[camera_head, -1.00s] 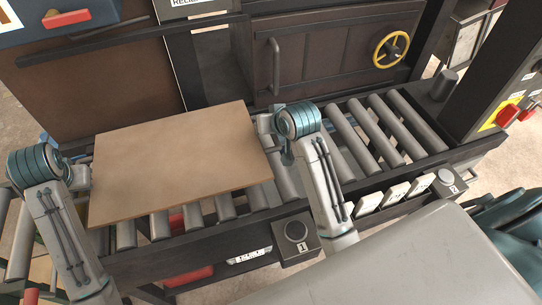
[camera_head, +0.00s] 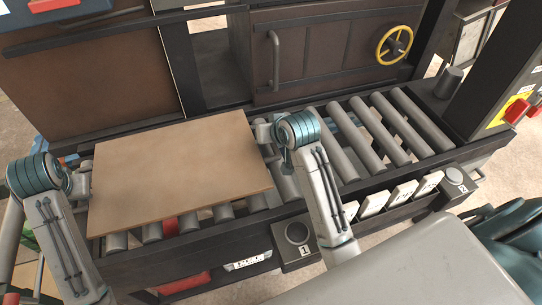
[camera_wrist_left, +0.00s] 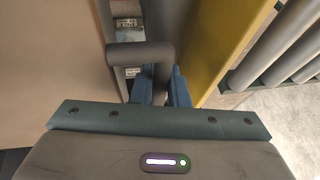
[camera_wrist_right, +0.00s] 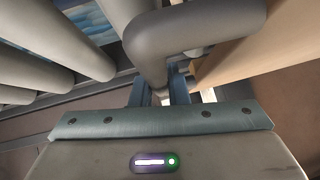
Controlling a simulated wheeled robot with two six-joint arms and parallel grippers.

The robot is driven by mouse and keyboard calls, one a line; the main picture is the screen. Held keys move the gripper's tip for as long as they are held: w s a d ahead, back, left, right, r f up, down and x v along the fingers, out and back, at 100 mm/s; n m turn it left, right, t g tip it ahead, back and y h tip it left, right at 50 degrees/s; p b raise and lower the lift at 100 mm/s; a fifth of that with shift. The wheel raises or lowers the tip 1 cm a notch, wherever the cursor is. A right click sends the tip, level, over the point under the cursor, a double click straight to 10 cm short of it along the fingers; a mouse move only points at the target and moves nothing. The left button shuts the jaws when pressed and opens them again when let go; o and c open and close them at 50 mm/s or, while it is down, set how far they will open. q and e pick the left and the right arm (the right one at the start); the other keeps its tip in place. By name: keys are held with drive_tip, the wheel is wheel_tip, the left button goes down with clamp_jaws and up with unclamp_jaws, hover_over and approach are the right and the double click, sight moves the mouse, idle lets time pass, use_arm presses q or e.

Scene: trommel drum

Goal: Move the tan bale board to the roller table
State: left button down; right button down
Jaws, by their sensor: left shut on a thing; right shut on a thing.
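The tan bale board (camera_head: 180,170) is a flat, roughly level panel over the left part of the roller table (camera_head: 405,130). I cannot tell whether its underside touches the rollers. My left gripper (camera_head: 80,184) is at its left edge, shut on a grey bar handle, which shows in the left wrist view (camera_wrist_left: 140,55). My right gripper (camera_head: 272,133) is at its right edge, shut on a matching grey handle, seen in the right wrist view (camera_wrist_right: 190,30). The board hides the rollers beneath it.
Behind the table stands a brown panelled machine (camera_head: 325,50) with a yellow handwheel (camera_head: 394,43). A dark post with a red switch (camera_head: 516,112) is at the right. Numbered button boxes (camera_head: 297,232) line the front rail. The rollers right of my right gripper are bare.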

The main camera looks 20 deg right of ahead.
use_arm(q)
drive_tip(key=shift+f+b, duration=0.55)
drive_tip(key=shift+f, duration=0.15)
use_arm(e)
drive_tip(key=shift+f, duration=0.65)
use_arm(q)
drive_tip(key=c, duration=1.4)
unclamp_jaws()
use_arm(e)
drive_tip(key=c, duration=1.4)
unclamp_jaws()
use_arm(q)
drive_tip(key=shift+r, duration=0.15)
use_arm(e)
drive_tip(key=shift+r, duration=0.15)
